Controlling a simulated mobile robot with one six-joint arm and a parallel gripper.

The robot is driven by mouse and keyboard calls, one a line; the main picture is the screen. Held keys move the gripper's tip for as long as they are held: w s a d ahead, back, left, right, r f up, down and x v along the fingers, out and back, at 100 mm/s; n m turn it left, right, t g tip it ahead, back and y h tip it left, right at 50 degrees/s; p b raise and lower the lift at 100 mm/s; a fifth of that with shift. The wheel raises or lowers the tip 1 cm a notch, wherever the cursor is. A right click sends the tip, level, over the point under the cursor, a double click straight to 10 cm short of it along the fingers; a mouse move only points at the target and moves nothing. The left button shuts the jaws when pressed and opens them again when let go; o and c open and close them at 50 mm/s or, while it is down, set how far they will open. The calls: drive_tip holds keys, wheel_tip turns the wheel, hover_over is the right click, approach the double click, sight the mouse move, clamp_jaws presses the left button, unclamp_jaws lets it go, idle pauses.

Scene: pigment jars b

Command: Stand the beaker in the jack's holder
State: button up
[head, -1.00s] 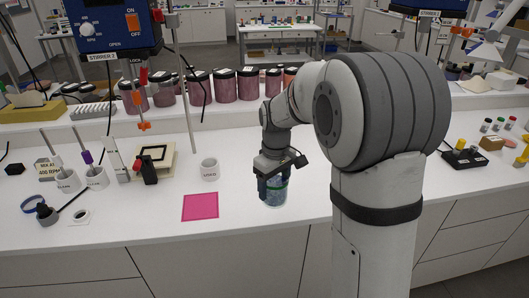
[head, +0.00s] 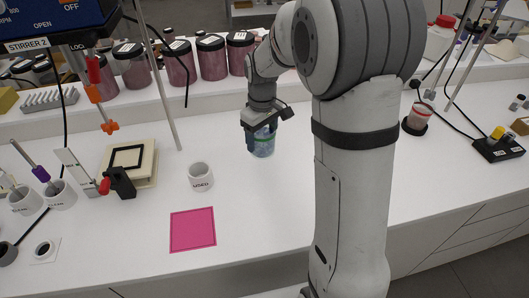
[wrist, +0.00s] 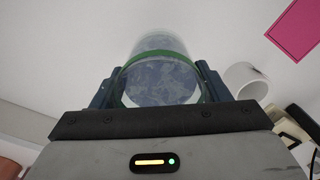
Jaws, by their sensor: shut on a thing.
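The beaker (head: 262,143) is clear, with bluish contents and a green band. My gripper (head: 262,128) is shut around it, one finger on each side. In the wrist view the beaker (wrist: 160,75) sits upright between the fingers. I cannot tell how far its base is above the bench. What looks like the jack (head: 145,175) is a low cream block on the left, with a black square frame, seemingly the holder (head: 113,158), on top. The holder looks empty. My gripper is to the right of the jack, apart from it.
A white mug (head: 201,177) stands between the jack and the beaker. A pink mat (head: 192,230) lies in front of it. A thin stand rod (head: 165,105) rises behind the jack. A black clamp-like part with a red knob (head: 120,182) is at the jack's front.

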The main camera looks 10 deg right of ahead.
wheel_tip(320, 180, down, 8)
drive_tip(key=shift+f+p, duration=0.1)
drive_tip(key=shift+p, duration=0.4)
drive_tip(key=o, duration=0.8)
drive_tip(key=shift+f, duration=0.15)
drive_tip(key=o, duration=0.4)
drive_tip(key=shift+o, duration=0.2)
